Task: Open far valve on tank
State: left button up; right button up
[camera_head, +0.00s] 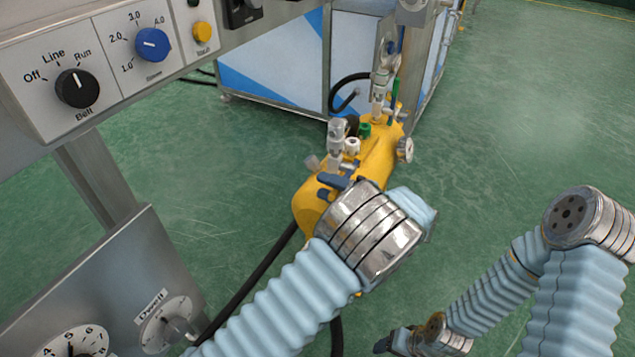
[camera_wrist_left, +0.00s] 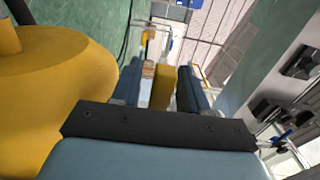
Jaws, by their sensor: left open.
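The yellow tank (camera_head: 384,148) lies on the floor in the head view, pointing away from me. At its far end stands a valve fitting (camera_head: 380,88) with a green lever (camera_head: 396,89) beside it. A nearer fitting (camera_head: 336,136) has a green knob (camera_head: 365,130) close by. My left gripper (camera_head: 335,181) is at the near part of the tank, short of the far valve; my wrist hides some of the tank. In the left wrist view its fingers (camera_wrist_left: 160,90) are apart, beside the large yellow tank body (camera_wrist_left: 55,85). My right gripper (camera_head: 384,344) is low at the bottom edge, its fingers unclear.
A blue-and-white cabinet (camera_head: 275,60) stands behind the tank. A control panel (camera_head: 100,62) with knobs is at the upper left. Black hoses (camera_head: 255,277) run along the floor. Green floor is clear to the right.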

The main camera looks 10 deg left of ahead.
pick_arm(q)
grip_shut()
jog(key=shift+r, duration=0.1)
dwell(0.3)
